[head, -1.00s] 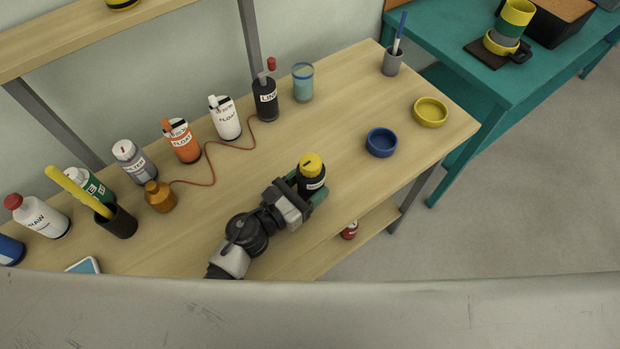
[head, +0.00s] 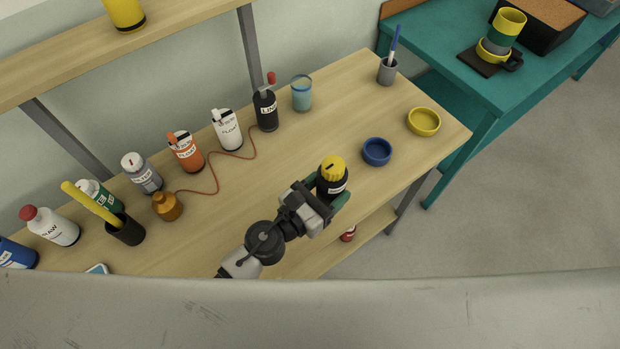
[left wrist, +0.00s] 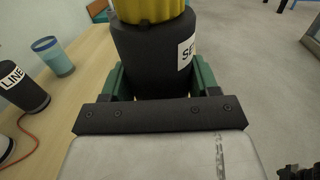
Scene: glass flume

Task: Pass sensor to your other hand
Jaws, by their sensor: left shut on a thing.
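The sensor (head: 332,182) is a black bottle with a yellow cap and a white label, upright near the table's front edge in the head view. My left gripper (head: 325,200) is shut around its body, with green finger pads on both sides. In the left wrist view the sensor (left wrist: 150,55) fills the space between the fingers, and its label shows "SE". Whether its base is clear of the table is hidden. My right gripper does not show in the head view; a dark part at the wrist view's lower right corner is too cropped to identify.
A blue bowl (head: 377,151) and a yellow bowl (head: 424,121) are right of the sensor. Several labelled bottles, a LINE bottle (head: 265,109) among them, and a glass (head: 302,93) line the back. A red cord (head: 215,175) crosses the table. A teal table (head: 440,60) stands beyond.

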